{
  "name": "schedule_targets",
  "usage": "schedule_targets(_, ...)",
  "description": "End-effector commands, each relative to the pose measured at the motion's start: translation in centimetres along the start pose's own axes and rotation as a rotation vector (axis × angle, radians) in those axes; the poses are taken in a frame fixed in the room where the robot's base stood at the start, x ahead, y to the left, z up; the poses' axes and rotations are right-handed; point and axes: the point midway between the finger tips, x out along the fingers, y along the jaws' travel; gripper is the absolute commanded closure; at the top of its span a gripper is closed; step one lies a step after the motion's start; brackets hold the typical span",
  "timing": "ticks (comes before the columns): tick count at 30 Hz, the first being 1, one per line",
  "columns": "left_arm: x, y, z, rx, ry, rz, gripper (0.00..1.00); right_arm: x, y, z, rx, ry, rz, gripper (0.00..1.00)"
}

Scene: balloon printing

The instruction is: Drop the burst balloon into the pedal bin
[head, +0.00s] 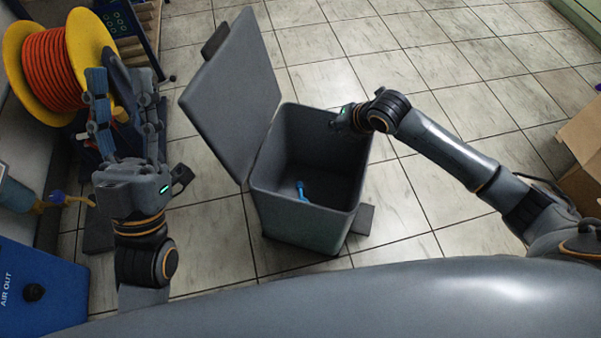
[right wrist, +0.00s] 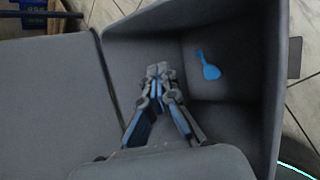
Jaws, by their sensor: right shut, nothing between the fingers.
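The grey pedal bin (head: 305,222) stands on the tiled floor with its lid (head: 235,95) swung open to the left. The blue burst balloon (head: 301,191) lies inside on the bottom of the bin; it also shows in the right wrist view (right wrist: 209,68), apart from my fingers. My right gripper (right wrist: 158,72) is shut and empty, pointing into the bin's mouth. In the head view its wrist is at the bin's far right rim and its fingers are hard to make out. My left gripper (head: 122,85) is open and empty, fingers up, left of the lid.
A yellow reel with orange hose (head: 50,68) stands behind my left gripper. A blue machine marked "AIR OUT" (head: 38,290) is at the lower left. Cardboard boxes (head: 580,150) are at the right edge. A grey pedal (head: 363,219) sticks out beside the bin. Floor behind the bin is clear.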

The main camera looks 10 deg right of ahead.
Motion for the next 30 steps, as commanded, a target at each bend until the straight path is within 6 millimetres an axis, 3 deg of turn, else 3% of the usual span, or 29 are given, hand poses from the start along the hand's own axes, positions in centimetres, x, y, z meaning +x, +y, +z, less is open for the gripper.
schedule_targets(9, 0.0, 0.0, -0.2, -0.001, 0.010, 0.000, 0.60, 0.0, 0.0, 0.0, 0.000, 0.000, 0.000, 1.00)
schedule_targets(13, 0.0, 0.0, -0.2, -0.001, 0.010, 0.000, 0.60, 0.0, 0.0, 0.0, 0.000, 0.000, 0.000, 0.75)
schedule_targets(23, 0.0, 0.0, -0.1, 0.000, 0.007, 0.000, 0.60, -0.2, 0.0, 0.0, 0.000, 0.000, 0.001, 0.75)
schedule_targets(30, 0.0, 0.0, -0.1, 0.000, 0.008, 0.000, 0.60, -3.4, -0.1, 0.1, -0.004, -0.003, 0.000, 0.75)
